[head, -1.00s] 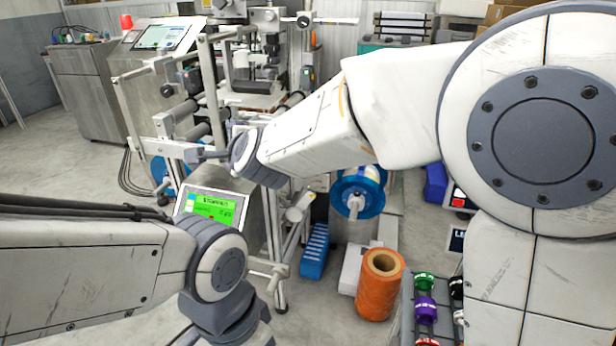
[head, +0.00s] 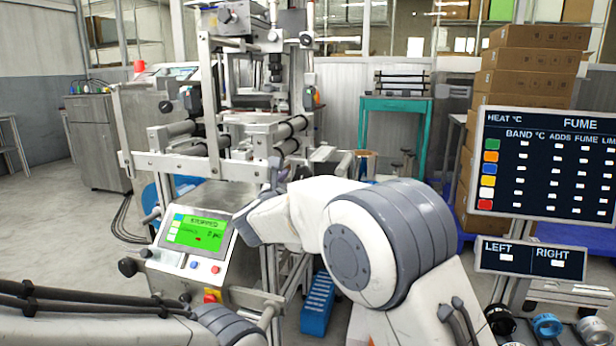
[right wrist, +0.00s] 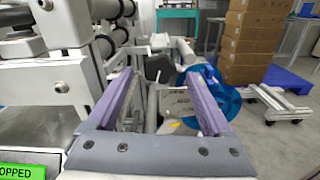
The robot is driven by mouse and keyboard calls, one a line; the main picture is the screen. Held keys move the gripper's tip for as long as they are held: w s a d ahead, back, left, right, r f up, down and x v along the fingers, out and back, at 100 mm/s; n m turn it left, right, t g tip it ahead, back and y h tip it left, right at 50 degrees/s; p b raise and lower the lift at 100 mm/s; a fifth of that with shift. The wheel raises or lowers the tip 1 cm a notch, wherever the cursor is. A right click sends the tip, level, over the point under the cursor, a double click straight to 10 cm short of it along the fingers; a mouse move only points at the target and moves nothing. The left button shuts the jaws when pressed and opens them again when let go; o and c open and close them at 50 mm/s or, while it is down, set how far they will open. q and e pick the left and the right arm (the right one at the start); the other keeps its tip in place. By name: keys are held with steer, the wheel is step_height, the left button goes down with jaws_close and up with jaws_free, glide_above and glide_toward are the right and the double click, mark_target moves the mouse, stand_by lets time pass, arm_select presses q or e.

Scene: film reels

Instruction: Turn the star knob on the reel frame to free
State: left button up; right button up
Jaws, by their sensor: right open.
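The star knob looks to be the dark knob (right wrist: 158,68) in the right wrist view, on the reel frame beyond my fingertips. I cannot make out its lobes or setting. My right gripper (right wrist: 159,80) is open, its two purple fingers spread with the knob showing between them; I see no contact. Behind the right finger is a blue reel (right wrist: 226,103). A pale plate (right wrist: 178,102) with small markings and a yellow mark shows below the knob. In the head view my right forearm hides the knob. My left gripper is out of view; only its arm shows at the bottom left.
The reel frame's metal upright (head: 208,95) and rollers stand close left of my right gripper. A control panel with a green screen (head: 196,230) is below. A signboard (head: 545,165) stands at right, before stacked cartons (head: 520,75). A blue step (head: 318,305) is on the floor.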

mark_target(307, 170)
steer(key=x, duration=0.8)
